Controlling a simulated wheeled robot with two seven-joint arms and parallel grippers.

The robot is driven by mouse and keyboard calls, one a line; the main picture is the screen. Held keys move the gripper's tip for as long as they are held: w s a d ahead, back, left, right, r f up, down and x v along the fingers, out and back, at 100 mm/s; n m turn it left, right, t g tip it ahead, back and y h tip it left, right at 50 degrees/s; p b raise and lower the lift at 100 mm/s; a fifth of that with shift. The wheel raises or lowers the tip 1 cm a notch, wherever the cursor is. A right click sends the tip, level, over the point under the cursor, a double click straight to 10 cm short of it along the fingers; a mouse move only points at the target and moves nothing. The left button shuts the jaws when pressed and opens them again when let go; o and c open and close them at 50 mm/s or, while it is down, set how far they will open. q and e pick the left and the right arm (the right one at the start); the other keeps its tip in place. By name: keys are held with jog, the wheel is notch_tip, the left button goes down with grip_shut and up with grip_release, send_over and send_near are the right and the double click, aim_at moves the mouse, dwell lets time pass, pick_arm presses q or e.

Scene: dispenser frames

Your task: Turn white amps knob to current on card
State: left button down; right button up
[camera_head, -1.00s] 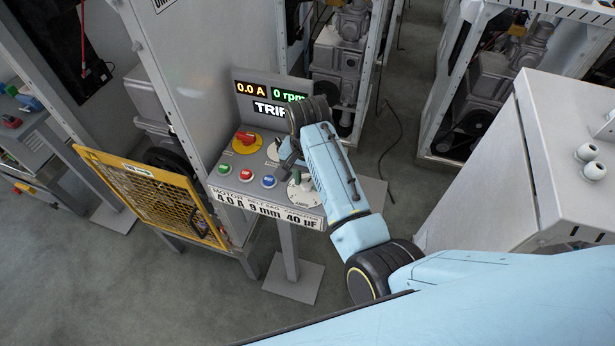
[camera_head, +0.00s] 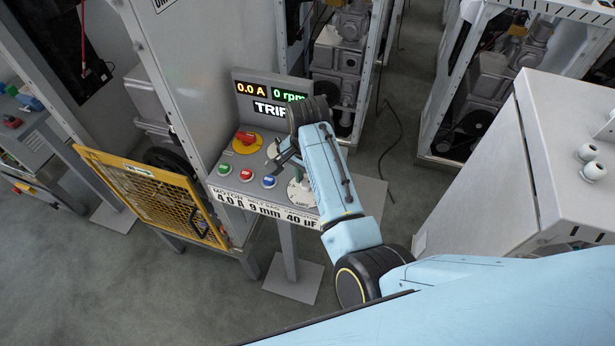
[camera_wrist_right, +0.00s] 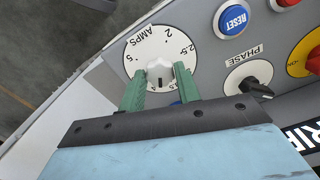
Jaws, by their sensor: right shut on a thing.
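The white amps knob (camera_wrist_right: 158,68) sits at the middle of a round white dial (camera_wrist_right: 178,45) marked AMPS in the right wrist view. The green fingers of my right gripper (camera_wrist_right: 160,76) are on both sides of the knob, shut on it. A dark mark shows on the knob's gripper-facing side; the setting it points to is partly hidden. In the head view the dial (camera_head: 299,197) is at the panel's right, partly behind my right arm. The card (camera_head: 262,209) on the panel's front edge reads 4.0 A, 9 mm, 40 µF. My left gripper is not in view.
The display (camera_head: 268,95) shows 0.0 A, 0 rpm and TRIP. A red switch (camera_head: 245,138) and green, red and blue buttons (camera_head: 269,181) are left of the dial. A black PHASE knob (camera_wrist_right: 256,87) is beside it. A yellow mesh guard (camera_head: 150,195) stands at left.

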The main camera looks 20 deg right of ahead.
jog(key=o, duration=1)
jog(key=shift+c, duration=0.2)
